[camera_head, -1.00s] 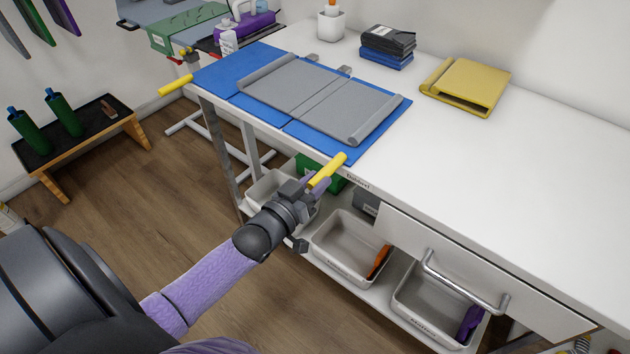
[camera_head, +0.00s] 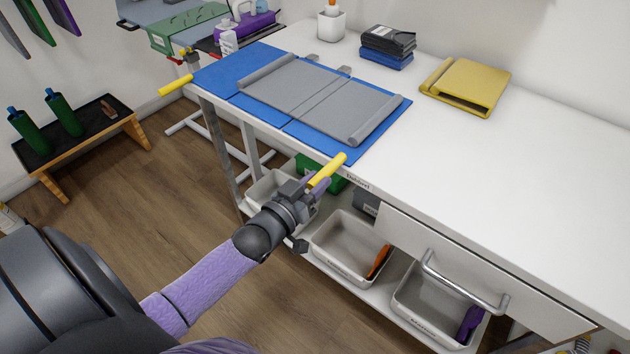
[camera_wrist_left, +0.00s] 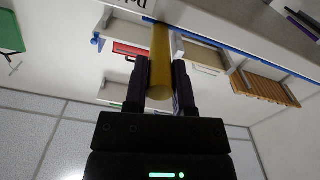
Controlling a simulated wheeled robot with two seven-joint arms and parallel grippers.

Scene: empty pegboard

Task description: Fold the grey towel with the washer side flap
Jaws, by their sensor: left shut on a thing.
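The grey towel (camera_head: 302,88) lies flat on a blue folding board (camera_head: 215,75) on the white table, with thick rolled edges at its left and right ends. The board has a yellow handle (camera_head: 327,171) at its near right corner and another yellow handle (camera_head: 176,85) at its left. My left gripper (camera_head: 318,182) is shut on the near right handle, just off the table's front edge. The left wrist view shows that handle (camera_wrist_left: 160,62) between the two dark fingers. The board lies flat. My right gripper is not in view.
A folded yellow towel (camera_head: 468,84) and a stack of black and blue cloths (camera_head: 388,46) lie on the table behind the board. A drawer with a metal handle (camera_head: 465,287) and grey bins (camera_head: 345,250) are below the table edge. The right part of the tabletop is clear.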

